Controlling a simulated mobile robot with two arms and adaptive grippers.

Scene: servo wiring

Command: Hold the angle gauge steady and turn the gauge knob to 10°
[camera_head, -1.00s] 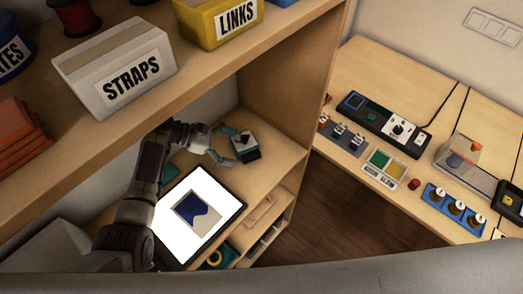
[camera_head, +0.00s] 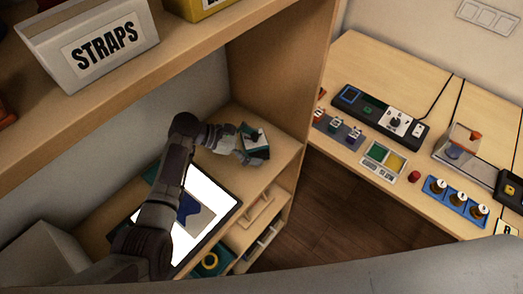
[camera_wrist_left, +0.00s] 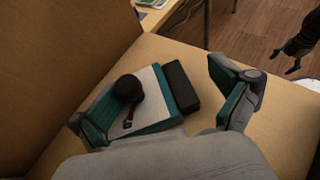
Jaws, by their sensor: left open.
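The angle gauge (camera_head: 256,138) sits on the lower shelf near its right end. In the left wrist view it is a teal block (camera_wrist_left: 170,112) with a pale face, a dark block on its right side and a round black knob (camera_wrist_left: 128,89) with a small pointer. My left gripper (camera_head: 246,146) is at the gauge. In the left wrist view its open fingers (camera_wrist_left: 160,82) stand on either side of the gauge, with a clear gap on the right. Any scale marks are too small to read. A dark gripper, seemingly my right one (camera_wrist_left: 300,45), shows at the upper right, apart from the gauge.
A tablet with a white screen (camera_head: 226,204) lies on the lower shelf, under my left arm. The upper shelf, with a STRAPS bin (camera_head: 92,75), overhangs it. A side panel (camera_head: 285,70) stands right of the gauge. A desk with devices (camera_head: 360,60) lies beyond.

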